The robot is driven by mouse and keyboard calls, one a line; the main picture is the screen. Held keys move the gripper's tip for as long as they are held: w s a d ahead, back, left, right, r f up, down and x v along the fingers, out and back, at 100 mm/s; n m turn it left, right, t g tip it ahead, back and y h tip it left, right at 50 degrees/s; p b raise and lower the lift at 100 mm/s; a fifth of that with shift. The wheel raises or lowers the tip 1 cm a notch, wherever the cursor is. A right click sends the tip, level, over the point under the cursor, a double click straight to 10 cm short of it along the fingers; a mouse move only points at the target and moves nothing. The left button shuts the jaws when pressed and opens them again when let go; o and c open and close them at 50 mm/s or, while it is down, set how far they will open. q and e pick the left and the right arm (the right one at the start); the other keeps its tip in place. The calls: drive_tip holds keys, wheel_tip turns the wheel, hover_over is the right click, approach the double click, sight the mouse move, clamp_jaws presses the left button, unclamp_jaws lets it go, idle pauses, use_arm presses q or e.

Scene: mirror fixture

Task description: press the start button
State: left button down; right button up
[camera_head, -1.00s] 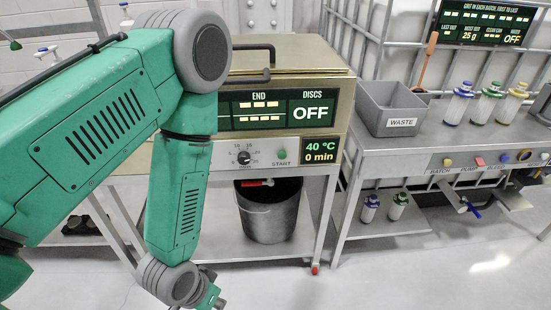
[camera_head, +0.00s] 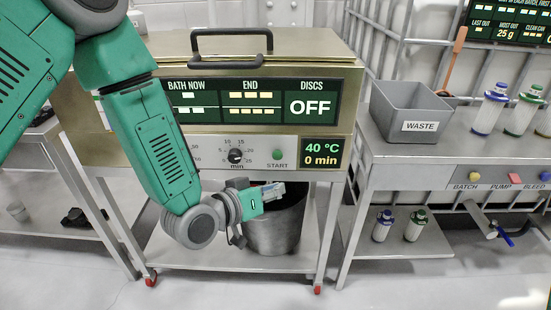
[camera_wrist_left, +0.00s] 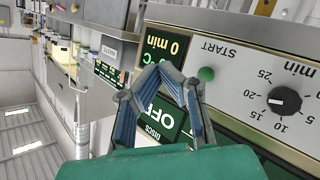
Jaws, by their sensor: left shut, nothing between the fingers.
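The green START button (camera_head: 277,154) is on the bath machine's front panel, right of the black minute knob (camera_head: 236,156). The button also shows in the left wrist view (camera_wrist_left: 206,74), just right of the fingertips, with the knob (camera_wrist_left: 284,101) farther right. My left gripper (camera_head: 276,191) is below the button in the head view, pointing right, apart from the panel as far as I can tell. In the left wrist view its blue-grey fingers (camera_wrist_left: 162,72) come together at the tips with nothing between them. The lower display (camera_head: 321,153) reads 40 °C and 0 min; DISCS reads OFF.
A dark bucket (camera_head: 276,232) stands on the shelf below, partly behind my gripper. A grey WASTE bin (camera_head: 412,113) and several bottles stand on the right bench. The machine's lid has a black handle (camera_head: 232,32). Open floor lies in front.

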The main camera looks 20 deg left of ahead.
sight(277, 155)
use_arm(q)
drive_tip(key=shift+w, duration=0.1)
drive_tip(key=shift+w+a+b, duration=0.2)
drive_tip(key=shift+w+a, duration=0.2)
drive_tip(key=shift+w, duration=1)
drive_tip(key=shift+w+a+b, duration=0.15)
drive_tip(key=shift+w+a, duration=0.3)
drive_tip(key=shift+w, duration=0.9)
drive_tip(key=shift+w+a+b, duration=0.2)
drive_tip(key=shift+w+a, duration=0.2)
drive_tip(key=shift+w, duration=1)
drive_tip(key=shift+w+a, duration=0.1)
drive_tip(key=shift+w, duration=0.2)
